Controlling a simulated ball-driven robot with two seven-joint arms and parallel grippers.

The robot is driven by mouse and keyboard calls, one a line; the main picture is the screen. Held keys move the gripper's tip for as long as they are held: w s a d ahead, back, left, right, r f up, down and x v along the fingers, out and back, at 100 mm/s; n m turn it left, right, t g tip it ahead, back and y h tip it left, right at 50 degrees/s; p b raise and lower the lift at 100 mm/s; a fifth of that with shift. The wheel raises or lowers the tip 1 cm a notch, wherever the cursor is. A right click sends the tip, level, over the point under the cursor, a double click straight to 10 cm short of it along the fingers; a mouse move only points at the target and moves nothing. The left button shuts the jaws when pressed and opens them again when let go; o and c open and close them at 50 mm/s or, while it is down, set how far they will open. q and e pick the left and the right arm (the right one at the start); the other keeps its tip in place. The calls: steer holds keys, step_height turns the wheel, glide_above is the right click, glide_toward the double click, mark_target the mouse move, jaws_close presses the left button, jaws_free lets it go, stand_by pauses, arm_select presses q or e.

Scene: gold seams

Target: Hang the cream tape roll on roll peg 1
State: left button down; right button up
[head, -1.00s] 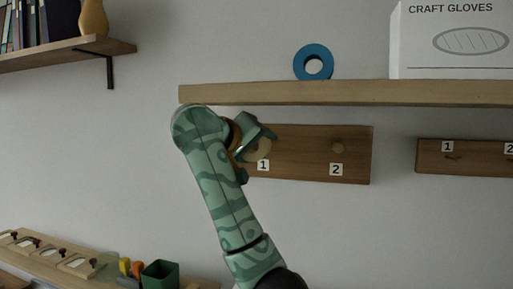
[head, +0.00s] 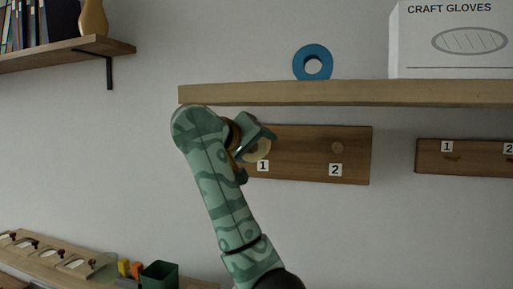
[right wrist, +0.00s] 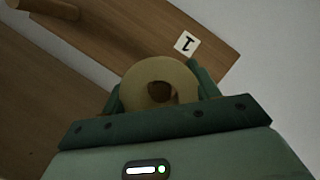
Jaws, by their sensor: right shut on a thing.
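The cream tape roll (right wrist: 158,68) is held between the fingers of my right gripper (head: 255,147), which is shut on it. In the head view the roll (head: 263,151) shows partly behind the green fingers, in front of the left end of the wooden peg board (head: 305,160), just above label 1 (head: 262,166). In the right wrist view the roll faces the board, with a dark brown patch in its hole. Roll peg 1 is not clearly visible; I cannot tell whether the roll is around it. My left gripper is out of view.
Peg 2 (head: 337,148) is bare on the same board. A wooden shelf (head: 350,93) runs close above, carrying a blue tape roll (head: 301,64) and a craft gloves box (head: 455,45). Another numbered board (head: 470,160) is at the right. The wall below is clear.

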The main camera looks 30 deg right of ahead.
steer(key=shift+w+d, duration=0.1)
steer(key=shift+w+d, duration=0.4)
steer(key=shift+d, duration=0.1)
steer(key=shift+w+d, duration=0.1)
stand_by(0.5)
steer(key=shift+w+d+f, duration=0.1)
steer(key=shift+w+d, duration=0.35)
steer(key=shift+d, duration=0.05)
